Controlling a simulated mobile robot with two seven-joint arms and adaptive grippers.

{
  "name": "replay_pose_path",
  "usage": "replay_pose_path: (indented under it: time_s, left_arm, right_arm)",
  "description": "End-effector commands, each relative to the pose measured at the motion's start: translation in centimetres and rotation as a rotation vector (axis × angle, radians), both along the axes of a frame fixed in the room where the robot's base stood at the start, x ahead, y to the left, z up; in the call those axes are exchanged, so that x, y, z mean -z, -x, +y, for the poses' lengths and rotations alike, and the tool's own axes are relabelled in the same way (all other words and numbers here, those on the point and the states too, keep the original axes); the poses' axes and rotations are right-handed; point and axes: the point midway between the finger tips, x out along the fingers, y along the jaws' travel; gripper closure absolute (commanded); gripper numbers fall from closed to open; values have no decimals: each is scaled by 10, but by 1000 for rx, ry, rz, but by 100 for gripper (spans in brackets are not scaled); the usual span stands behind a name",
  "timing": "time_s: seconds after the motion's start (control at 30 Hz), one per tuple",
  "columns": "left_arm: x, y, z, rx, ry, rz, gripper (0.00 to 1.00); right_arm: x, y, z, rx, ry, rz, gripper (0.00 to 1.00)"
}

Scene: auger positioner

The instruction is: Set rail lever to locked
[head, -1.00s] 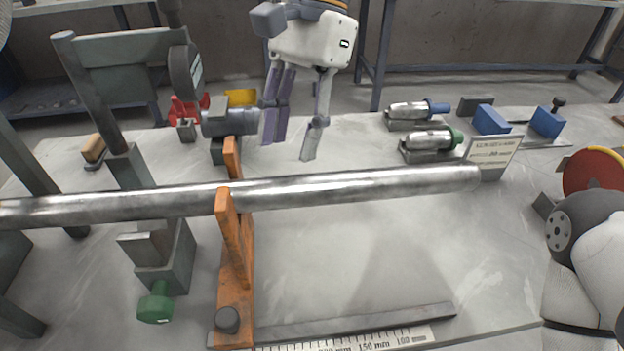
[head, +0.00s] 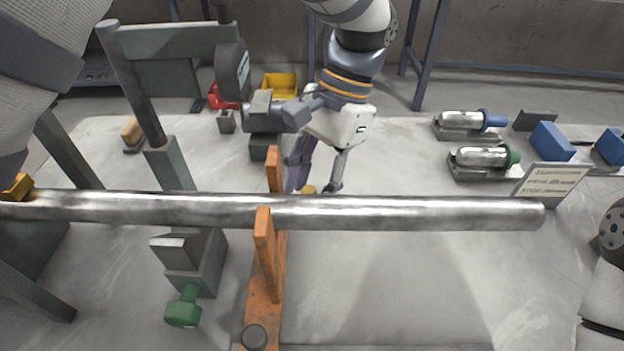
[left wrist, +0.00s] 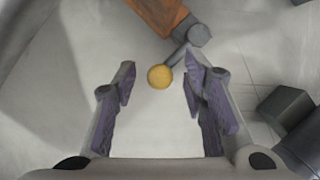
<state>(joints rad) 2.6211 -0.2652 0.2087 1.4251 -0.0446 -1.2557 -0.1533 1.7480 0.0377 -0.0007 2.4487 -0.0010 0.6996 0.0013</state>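The rail lever's yellow ball knob (left wrist: 160,77) sits on a short grey rod (left wrist: 177,56). The rod runs to a grey pivot at the end of the orange rail. My left gripper (left wrist: 161,72) is open, its purple finger pads on either side of the knob, apart from it. In the head view my left gripper (head: 316,184) points down behind the steel bar, with a bit of the yellow knob (head: 309,189) showing between its fingers. The bar hides the fingertips and the rest of the lever.
The long steel bar (head: 400,213) lies across the orange support (head: 265,300), in front of my left gripper. A grey clamp with a green knob (head: 184,308) stands left. Metal cylinders (head: 482,158), blue blocks (head: 550,141) and a sign (head: 550,183) stand right.

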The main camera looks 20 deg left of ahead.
Motion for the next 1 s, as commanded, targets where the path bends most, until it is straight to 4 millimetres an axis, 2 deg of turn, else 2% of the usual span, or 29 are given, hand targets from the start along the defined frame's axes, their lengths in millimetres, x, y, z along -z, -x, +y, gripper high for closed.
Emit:
replay_pose_path:
  time_s: [0.13,0.37,0.53,0.83,1.0]
  left_arm:
    - [10,4,2,0,0,0,61]
    - [11,4,2,0,0,-1,61]
    - [11,4,2,0,0,0,99]
    - [11,3,3,-2,0,0,100]
    - [11,1,10,-14,1,0,100]
  right_arm:
    - [-1,-1,0,0,0,-2,58]
    - [0,-1,0,0,0,-2,58]
    - [0,-1,0,0,0,-2,58]
    - [0,0,0,0,0,-1,58]
    - [0,0,0,0,0,-1,58]
